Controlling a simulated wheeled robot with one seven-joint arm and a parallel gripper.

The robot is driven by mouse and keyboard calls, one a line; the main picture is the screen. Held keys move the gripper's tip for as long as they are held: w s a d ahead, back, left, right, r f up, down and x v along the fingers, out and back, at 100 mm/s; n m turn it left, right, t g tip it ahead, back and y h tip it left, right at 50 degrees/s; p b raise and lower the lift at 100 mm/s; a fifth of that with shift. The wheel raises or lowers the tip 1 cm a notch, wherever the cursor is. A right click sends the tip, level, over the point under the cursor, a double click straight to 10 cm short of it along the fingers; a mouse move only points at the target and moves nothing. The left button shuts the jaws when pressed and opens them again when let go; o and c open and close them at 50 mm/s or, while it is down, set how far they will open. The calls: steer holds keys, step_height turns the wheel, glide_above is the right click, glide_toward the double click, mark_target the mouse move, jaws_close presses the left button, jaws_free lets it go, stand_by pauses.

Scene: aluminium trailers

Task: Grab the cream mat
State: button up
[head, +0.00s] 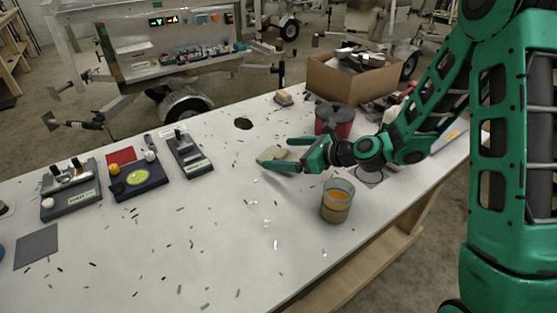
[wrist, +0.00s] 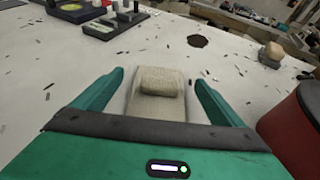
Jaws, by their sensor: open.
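The cream mat (head: 266,155) lies on the white table in the head view, partly hidden by my gripper (head: 279,153). In the wrist view the cream mat (wrist: 158,103) shows between the two green fingers, with a raised beige block-like part (wrist: 162,82) on its far half. I cannot tell whether that part is a separate object. My gripper (wrist: 159,77) is open, with one finger on each side of the mat. The near end of the mat is hidden behind the gripper body. I cannot tell whether the fingers touch it.
A red canister (head: 333,121) stands close behind my gripper, at right in the wrist view (wrist: 292,120). A glass with orange contents (head: 337,203) stands in front, near the table edge. A dark grey mat (head: 36,247) lies far left. A cardboard box (head: 335,88) stands behind.

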steer(key=shift+x, duration=1.1)
steer(key=c, duration=1.1)
steer(key=shift+r, duration=0.1)
steer(key=shift+c, duration=0.2)
